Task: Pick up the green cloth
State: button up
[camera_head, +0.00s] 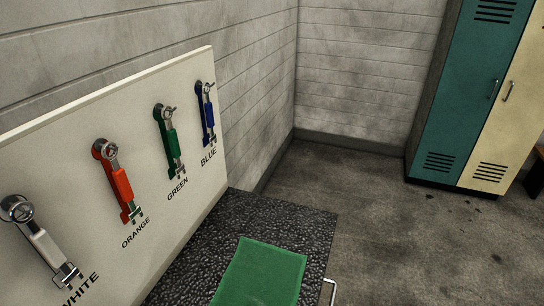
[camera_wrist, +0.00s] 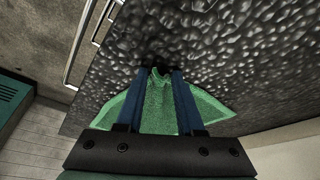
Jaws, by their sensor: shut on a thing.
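The green cloth (camera_wrist: 158,105) shows in the wrist view, gathered to a peak between the two blue fingers of my gripper (camera_wrist: 160,70). My gripper is shut on it, and its edges spread out to both sides beneath the fingers. In the head view the green cloth (camera_head: 262,275) shows as a flat green sheet over a dark bumpy surface, cut off by the bottom edge. My gripper is not in the head view. I cannot tell whether the whole cloth is clear of the surface.
The dark bumpy top (camera_head: 308,222) has a metal handle (camera_head: 329,291) at its right side. A white board (camera_head: 205,185) with white, orange, green and blue labelled tools stands at the left. Lockers (camera_head: 466,95) stand at the back right. The floor (camera_head: 400,235) between is clear.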

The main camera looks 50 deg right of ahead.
grip_shut()
dwell(0.3)
notch_tip(320, 180, up, 12)
jog(key=p, duration=1.1)
